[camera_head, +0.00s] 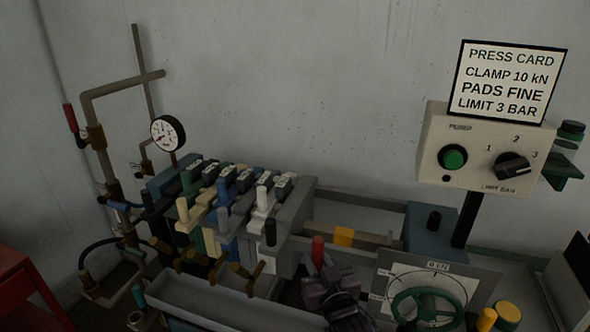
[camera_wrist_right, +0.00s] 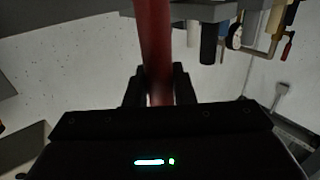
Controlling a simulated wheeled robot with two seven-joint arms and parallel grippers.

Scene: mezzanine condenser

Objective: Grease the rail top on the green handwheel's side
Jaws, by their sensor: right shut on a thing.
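The green handwheel (camera_head: 428,308) is at the lower right in the head view, in front of a white dial plate (camera_head: 455,284). My right gripper (camera_head: 322,272) is left of the handwheel, low in front of the press. It is shut on a red rod (camera_head: 318,250), which stands nearly upright. The rod (camera_wrist_right: 155,45) also shows between the fingers in the right wrist view. Its working end cannot be made out. My left gripper is not in view.
A row of filter plates (camera_head: 290,215) with handles stands left of my gripper, above a grey trough (camera_head: 215,300). A control box (camera_head: 480,150) on a black post (camera_head: 466,220) rises at the right. A gauge (camera_head: 168,133) and pipes stand at the left.

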